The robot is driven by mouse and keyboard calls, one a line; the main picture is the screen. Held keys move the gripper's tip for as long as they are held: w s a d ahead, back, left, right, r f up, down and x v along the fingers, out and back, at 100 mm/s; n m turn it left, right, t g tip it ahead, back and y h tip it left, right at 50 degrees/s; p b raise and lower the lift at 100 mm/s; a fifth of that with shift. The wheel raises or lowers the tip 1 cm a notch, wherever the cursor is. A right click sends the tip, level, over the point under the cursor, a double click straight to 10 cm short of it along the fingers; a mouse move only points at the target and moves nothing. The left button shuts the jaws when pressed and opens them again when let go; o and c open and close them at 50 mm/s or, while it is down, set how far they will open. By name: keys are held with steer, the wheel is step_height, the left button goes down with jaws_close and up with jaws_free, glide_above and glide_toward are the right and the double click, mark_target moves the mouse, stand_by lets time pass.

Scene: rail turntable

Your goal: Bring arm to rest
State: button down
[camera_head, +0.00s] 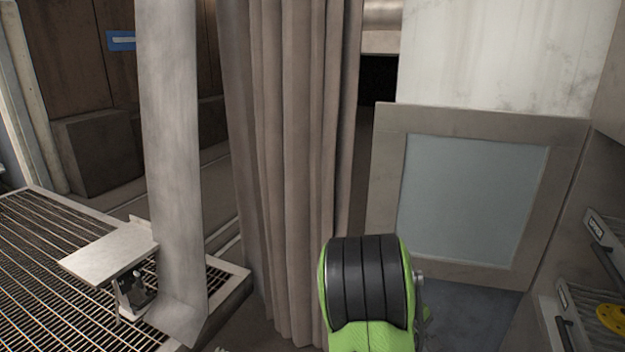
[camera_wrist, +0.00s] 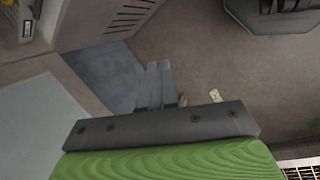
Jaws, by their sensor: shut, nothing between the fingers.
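My gripper (camera_wrist: 158,66) shows in the wrist view, its two grey fingers together and nothing between them. A dark plate and green housing sit behind the fingers. The fingers point out over the floor and touch nothing that I can see. In the head view, my arm (camera_head: 366,285) shows as a green and black link at the bottom centre. The fingers cannot be made out in that view.
A grey curtain (camera_head: 292,150) hangs just beyond my arm. A framed panel (camera_head: 473,200) stands at right, with drawers (camera_head: 585,325) at the right edge. A pale post (camera_head: 172,160) and metal grating (camera_head: 45,270) are at left. Brown floor (camera_wrist: 240,75) lies open below the fingers.

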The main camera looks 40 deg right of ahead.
steer(key=w+a+r+t+y, duration=0.1)
steer(key=w+a+r+t, duration=0.3)
steer(key=a+r, duration=0.55)
steer(key=s+a+r+t+y, duration=0.1)
steer(key=s+a+r, duration=0.1)
steer(key=a, duration=0.5)
steer(key=s+a+r+t+y+p, duration=0.1)
steer(key=s+a+r+t, duration=0.1)
steer(key=a, duration=0.5)
steer(key=s+a+r+t+y+p, duration=0.1)
steer(key=s+a+r, duration=0.2)
steer(key=a, duration=0.5)
steer(key=shift+s, duration=0.55)
steer(key=shift+r, duration=0.1)
